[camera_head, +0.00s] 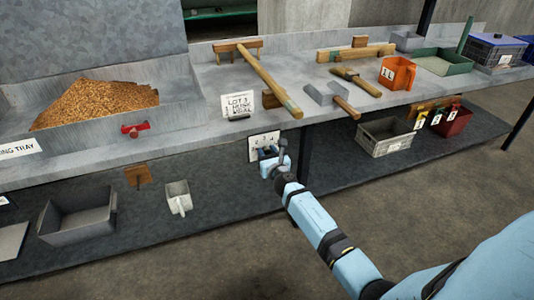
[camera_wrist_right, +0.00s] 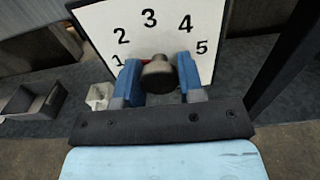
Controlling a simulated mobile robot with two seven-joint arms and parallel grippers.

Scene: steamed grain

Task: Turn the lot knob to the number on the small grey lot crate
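The lot knob (camera_wrist_right: 157,75) is a round dark knob on a white number plate (camera_head: 264,146) on the front of the bench. In the right wrist view the plate (camera_wrist_right: 150,20) shows the numbers 1 to 5 in an arc. A bit of red shows at the knob's upper left; its pointing direction is mostly hidden. My right gripper (camera_wrist_right: 160,82) has one blue finger on each side of the knob, and both seem to touch it. A small grey crate (camera_head: 372,148) stands on the lower shelf to the right; its pale label is too small to read. My left gripper is out of view.
A card (camera_head: 238,105) reading "LOT 3" stands on the bench above the plate. A dark bench leg (camera_head: 304,150) is just right of my gripper. A white scoop (camera_head: 178,198) and grey bin (camera_head: 78,215) lie to the left. A red bin (camera_head: 455,122) stands beyond the crate.

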